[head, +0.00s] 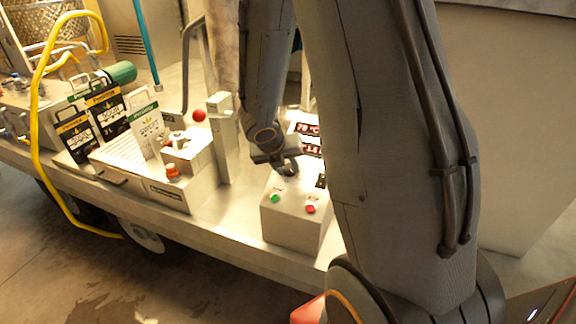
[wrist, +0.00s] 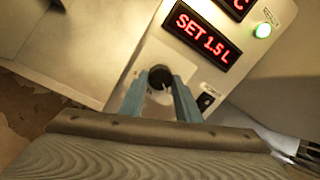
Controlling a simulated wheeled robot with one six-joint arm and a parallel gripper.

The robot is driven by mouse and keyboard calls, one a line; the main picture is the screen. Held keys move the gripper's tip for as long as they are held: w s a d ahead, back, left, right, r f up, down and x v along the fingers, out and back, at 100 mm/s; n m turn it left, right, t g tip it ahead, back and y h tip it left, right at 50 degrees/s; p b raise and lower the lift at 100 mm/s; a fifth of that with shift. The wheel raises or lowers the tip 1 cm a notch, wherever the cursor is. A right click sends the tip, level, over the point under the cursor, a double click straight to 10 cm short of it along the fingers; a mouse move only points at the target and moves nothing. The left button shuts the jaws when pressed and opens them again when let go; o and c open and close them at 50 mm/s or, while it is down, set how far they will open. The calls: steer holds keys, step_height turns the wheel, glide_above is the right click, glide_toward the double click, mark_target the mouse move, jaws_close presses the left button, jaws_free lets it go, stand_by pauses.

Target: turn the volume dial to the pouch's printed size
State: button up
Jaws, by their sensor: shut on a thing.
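The volume dial (wrist: 160,74) is a small dark round knob on the pale control box in the wrist view. My gripper (wrist: 158,84) has its blue fingers on either side of the dial and is shut on it. In the head view my gripper (head: 287,168) reaches down to the control box (head: 290,225), and the dial is hidden there. The red display (wrist: 202,36) reads "SET 1.5 L".
A green button (head: 275,198) and a red button (head: 310,208) sit on the box front. A green lamp (wrist: 262,30) is lit beside the display, and a black switch (wrist: 206,101) is right of the dial. A post (head: 222,140) stands left of the box.

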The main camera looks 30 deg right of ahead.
steer(key=shift+w+r+n, duration=0.1)
steer(key=shift+w+n, duration=0.05)
steer(key=shift+n, duration=0.15)
steer(key=o, duration=1.1)
steer(key=shift+c, duration=0.2)
steer(key=p+v, duration=0.1)
steer(key=v, duration=0.6)
steer(key=shift+a+r, duration=0.2)
steer(key=shift+r, duration=0.1)
